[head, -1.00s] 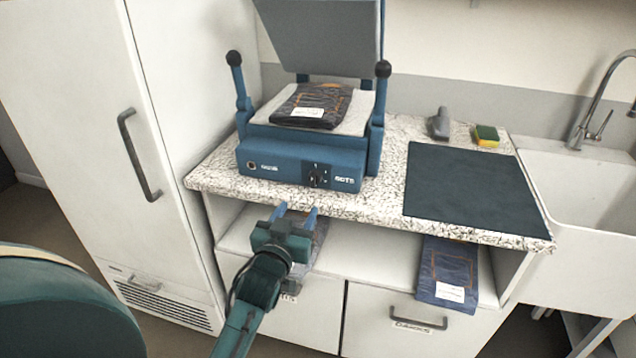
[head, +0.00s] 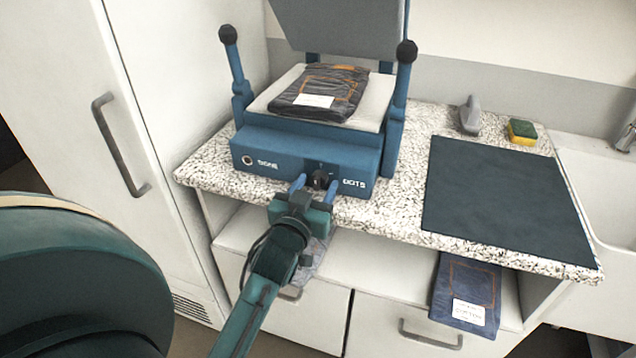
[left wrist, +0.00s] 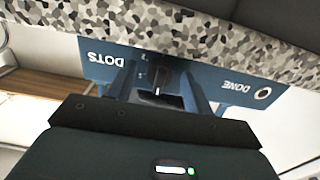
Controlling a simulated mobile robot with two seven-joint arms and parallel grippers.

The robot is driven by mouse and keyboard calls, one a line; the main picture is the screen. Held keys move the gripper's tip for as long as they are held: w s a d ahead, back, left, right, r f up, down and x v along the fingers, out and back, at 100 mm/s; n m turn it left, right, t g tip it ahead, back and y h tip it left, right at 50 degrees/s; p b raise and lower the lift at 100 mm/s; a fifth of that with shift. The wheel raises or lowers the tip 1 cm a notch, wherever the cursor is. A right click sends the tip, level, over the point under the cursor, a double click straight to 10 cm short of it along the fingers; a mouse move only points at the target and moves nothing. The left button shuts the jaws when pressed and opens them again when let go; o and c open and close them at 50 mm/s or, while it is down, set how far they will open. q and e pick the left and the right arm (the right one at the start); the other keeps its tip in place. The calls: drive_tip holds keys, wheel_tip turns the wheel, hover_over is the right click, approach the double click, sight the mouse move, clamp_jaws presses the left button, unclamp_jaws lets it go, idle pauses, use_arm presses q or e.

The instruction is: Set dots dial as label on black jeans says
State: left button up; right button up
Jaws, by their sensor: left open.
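The dots dial (head: 320,179) is a black knob on the blue press front, left of the word DOTS. My left gripper (head: 316,188) is open, its blue fingers on either side of the dial; I cannot tell whether they touch it. In the upside-down left wrist view, the dial (left wrist: 159,76) shows between the fingers, with a white mark at its lower end; nearby scale marks are too small to read. The black jeans (head: 346,86) lie folded on the press's pale pad. Their white label (head: 314,101) faces up, its print unreadable. My right gripper is out of view.
The press lid (head: 340,30) stands open between two upright handles. A dark mat (head: 510,195), a grey tool (head: 470,115) and a sponge (head: 522,131) are on the speckled counter. Blue jeans (head: 466,285) lie on the shelf below. The sink is far right.

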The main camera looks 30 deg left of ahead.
use_arm(q)
drive_tip(key=shift+s, duration=0.1)
drive_tip(key=shift+c, duration=0.4)
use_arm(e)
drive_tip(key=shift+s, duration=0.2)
use_arm(q)
drive_tip(key=c, duration=0.9)
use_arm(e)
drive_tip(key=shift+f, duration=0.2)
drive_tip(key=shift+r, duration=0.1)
